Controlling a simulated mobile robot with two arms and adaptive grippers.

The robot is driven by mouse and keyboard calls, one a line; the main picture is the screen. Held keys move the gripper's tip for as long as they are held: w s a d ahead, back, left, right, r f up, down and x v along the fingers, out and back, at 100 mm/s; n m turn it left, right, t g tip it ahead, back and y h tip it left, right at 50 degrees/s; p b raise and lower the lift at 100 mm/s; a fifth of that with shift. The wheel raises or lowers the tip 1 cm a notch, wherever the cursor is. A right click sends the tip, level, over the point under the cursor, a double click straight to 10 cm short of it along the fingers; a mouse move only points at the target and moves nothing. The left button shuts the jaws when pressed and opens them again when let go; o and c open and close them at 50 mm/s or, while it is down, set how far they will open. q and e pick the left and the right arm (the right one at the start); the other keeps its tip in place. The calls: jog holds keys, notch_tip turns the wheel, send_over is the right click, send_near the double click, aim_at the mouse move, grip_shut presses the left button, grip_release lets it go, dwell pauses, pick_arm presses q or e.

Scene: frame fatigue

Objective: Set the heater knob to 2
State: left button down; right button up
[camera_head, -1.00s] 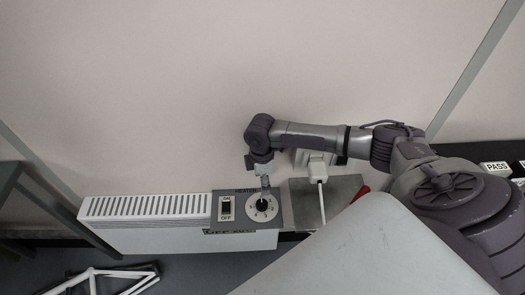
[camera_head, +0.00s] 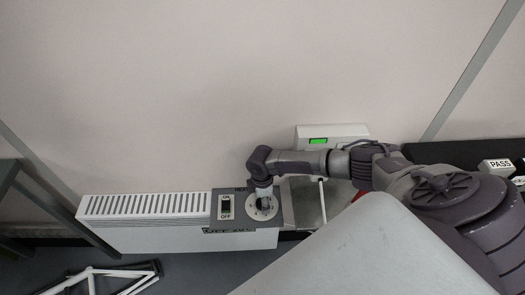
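The heater (camera_head: 148,206) is a long white unit with a slatted top, low against the wall. Its grey control panel (camera_head: 228,190) carries an ON/OFF switch (camera_head: 226,207) and a round white dial with a dark knob (camera_head: 263,207) at the middle. My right arm comes in from the right, and its gripper (camera_head: 263,197) points down right over the knob. The gripper and wrist cover much of the dial, so I cannot read the setting or see whether the fingers touch the knob. The fingers are too small to judge. My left gripper is out of view.
A white box with a green display (camera_head: 318,141) is on the wall behind my arm. A grey metal plate (camera_head: 304,204) lies right of the dial. A white frame (camera_head: 105,277) lies on the floor at lower left. A PASS block (camera_head: 496,166) sits at far right.

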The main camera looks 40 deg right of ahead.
jog(key=c, duration=1.1)
jog(key=shift+c, duration=0.2)
jog(key=m+p, duration=0.3)
jog(key=m, duration=0.1)
jog(key=shift+s+r, duration=0.1)
jog(key=shift+r, duration=0.05)
jog(key=m+p, duration=0.3)
jog(key=m, duration=0.3)
jog(key=shift+a+m, duration=0.1)
jog(key=shift+m, duration=0.3)
jog(key=m+p, duration=0.3)
jog(key=m, duration=0.2)
jog(key=shift+s+t, duration=0.1)
jog(key=shift+t, duration=0.2)
jog(key=m+p, duration=0.1)
jog(key=m, duration=0.4)
jog(key=shift+p, duration=0.4)
jog(key=shift+m, duration=0.4)
